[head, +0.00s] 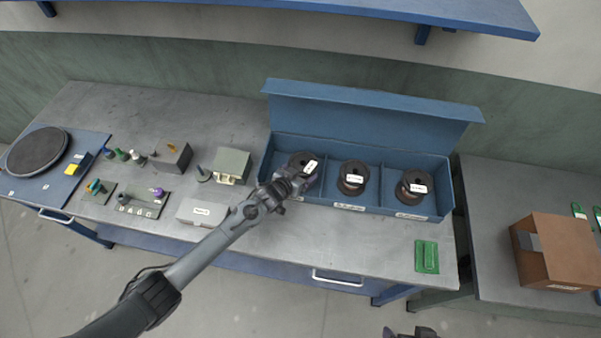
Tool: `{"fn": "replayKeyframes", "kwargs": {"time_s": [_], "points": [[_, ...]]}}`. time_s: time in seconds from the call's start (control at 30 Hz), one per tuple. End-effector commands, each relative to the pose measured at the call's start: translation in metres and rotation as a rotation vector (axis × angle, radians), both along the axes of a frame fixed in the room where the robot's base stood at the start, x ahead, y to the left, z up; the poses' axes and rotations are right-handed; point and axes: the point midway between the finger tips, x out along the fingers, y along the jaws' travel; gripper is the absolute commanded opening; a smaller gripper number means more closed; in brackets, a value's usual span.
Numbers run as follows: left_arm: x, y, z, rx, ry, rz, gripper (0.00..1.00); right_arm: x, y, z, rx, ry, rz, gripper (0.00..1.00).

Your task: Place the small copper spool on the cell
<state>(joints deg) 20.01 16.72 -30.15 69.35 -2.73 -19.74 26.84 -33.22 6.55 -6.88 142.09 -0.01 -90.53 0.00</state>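Three dark copper-brown spools with white labels sit in separate compartments of an open blue box (432,160): a left spool (303,161), a middle spool (353,178) and a right spool (414,187). They look close in size, and the labels are too small to read. My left gripper (297,182) is over the front of the left compartment, at the left spool, and hides part of it. I cannot tell whether its fingers touch the spool. A round dark plate, perhaps the cell (37,151), lies on a blue base at the far left. My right gripper (411,332) barely shows at the bottom edge.
Small fixtures, a grey-green box (232,164) and a pale labelled box (201,212) stand between the round plate and the blue box. A green tray (427,257) lies front right. A cardboard box (558,252) stands on the right table. A blue shelf (400,10) hangs above.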

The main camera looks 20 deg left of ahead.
Motion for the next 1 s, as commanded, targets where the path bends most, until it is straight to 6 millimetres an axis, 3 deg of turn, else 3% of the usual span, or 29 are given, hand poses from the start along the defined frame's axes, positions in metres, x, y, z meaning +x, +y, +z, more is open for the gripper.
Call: {"fn": "replayKeyframes", "kwargs": {"time_s": [0.37, 1.0], "points": [[-0.008, 0.002, 0.007, -0.001, 0.000, 0.000, 0.90, 0.000, 0.000, 0.005, -0.002, 0.000, 0.001, 0.99], [-0.091, 0.023, 0.054, 0.000, 0.000, 0.000, 0.90, 0.000, -0.002, 0.019, -0.008, 0.000, 0.006, 0.99]]}}
